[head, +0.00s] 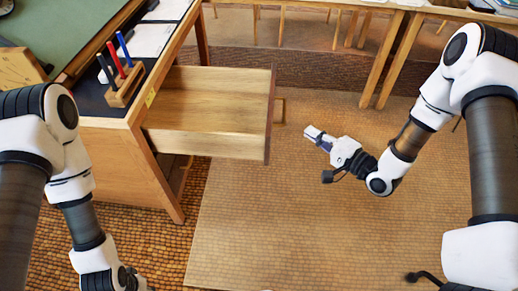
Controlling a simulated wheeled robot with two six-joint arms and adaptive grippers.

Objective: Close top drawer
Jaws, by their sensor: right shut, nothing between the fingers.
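The top drawer (205,110) is a light wooden drawer pulled far out of the desk toward the right. It is empty inside. Its front panel (269,116) stands at the right end, seen nearly edge-on. My right gripper (312,133) is to the right of the front panel, apart from it, with its fingers pointing left toward it. It is shut and empty. My left arm comes down at the left, and its gripper (135,284) is cut off by the bottom edge, so its fingers do not show.
The desk (125,165) has a pen holder (126,86) with black, red and blue pens near its edge, and a green drafting board (55,30). Another wooden table (400,8) with slanting legs stands at the back right. The floor (290,220) right of the drawer is clear.

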